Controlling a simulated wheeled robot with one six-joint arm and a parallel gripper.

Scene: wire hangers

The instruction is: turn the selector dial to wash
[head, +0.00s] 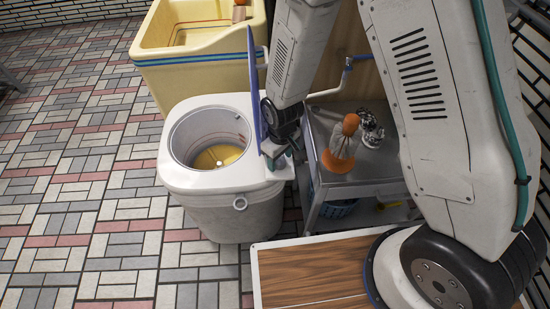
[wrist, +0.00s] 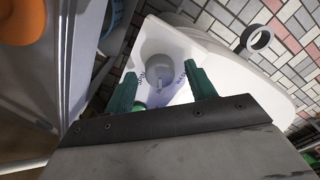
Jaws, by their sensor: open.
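The selector dial (wrist: 159,69) is a round grey knob on the white top panel of the washing machine (head: 238,215). Which way the dial points is not clear. My gripper (wrist: 162,80) is open, its two green fingers on either side of the dial in the picture. I cannot tell whether they touch it. In the head view, my gripper (head: 279,160) is over the machine's right corner and hides the dial.
The machine's blue lid (head: 254,95) stands upright close beside my arm. A yellow sink (head: 200,75) is behind. Tiled floor on the left is clear.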

